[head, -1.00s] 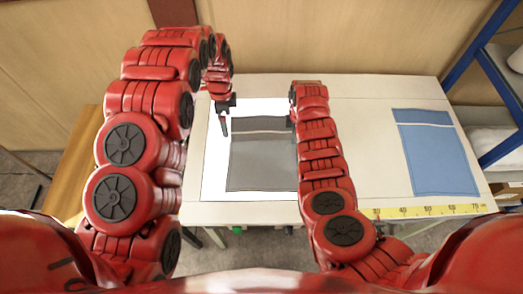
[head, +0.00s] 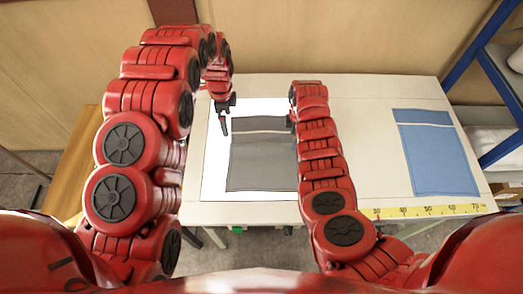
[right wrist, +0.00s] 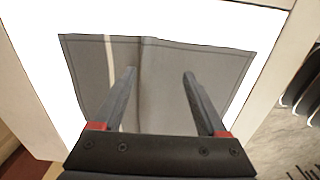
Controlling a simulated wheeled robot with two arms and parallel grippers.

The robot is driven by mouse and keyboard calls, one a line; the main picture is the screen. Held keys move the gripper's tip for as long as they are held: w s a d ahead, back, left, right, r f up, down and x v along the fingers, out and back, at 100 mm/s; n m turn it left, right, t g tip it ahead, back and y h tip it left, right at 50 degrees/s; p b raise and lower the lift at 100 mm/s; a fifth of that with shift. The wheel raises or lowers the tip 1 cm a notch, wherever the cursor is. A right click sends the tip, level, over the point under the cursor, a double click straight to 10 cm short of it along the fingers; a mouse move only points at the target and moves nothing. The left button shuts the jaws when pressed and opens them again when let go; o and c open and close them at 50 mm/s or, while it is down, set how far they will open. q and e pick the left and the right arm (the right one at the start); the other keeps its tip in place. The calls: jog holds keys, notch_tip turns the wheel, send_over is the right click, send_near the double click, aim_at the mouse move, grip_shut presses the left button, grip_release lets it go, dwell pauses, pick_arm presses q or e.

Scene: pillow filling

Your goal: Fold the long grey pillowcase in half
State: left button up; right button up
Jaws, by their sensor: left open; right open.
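The grey pillowcase (head: 262,165) lies flat on a white sheet on the table, with a pale stripe across it near its far edge. The band beyond the stripe is darker. My left gripper (head: 226,116) is open and empty, by the far left corner of the pillowcase. My right arm covers the right edge of the pillowcase in the head view and hides most of its own gripper. In the right wrist view my right gripper (right wrist: 159,77) is open above the grey cloth (right wrist: 160,100), with nothing held between its fingers.
A blue pillowcase (head: 438,158) lies flat on the right of the table. A yellow measuring tape (head: 440,210) runs along the front edge. A blue-framed shelf (head: 488,105) stands at the right. The table between my right arm and the blue pillowcase is clear.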

jog(key=o, duration=0.4)
jog(key=shift+r, duration=0.1)
jog(key=shift+r+p, duration=1.05)
jog(key=shift+r, duration=1.6)
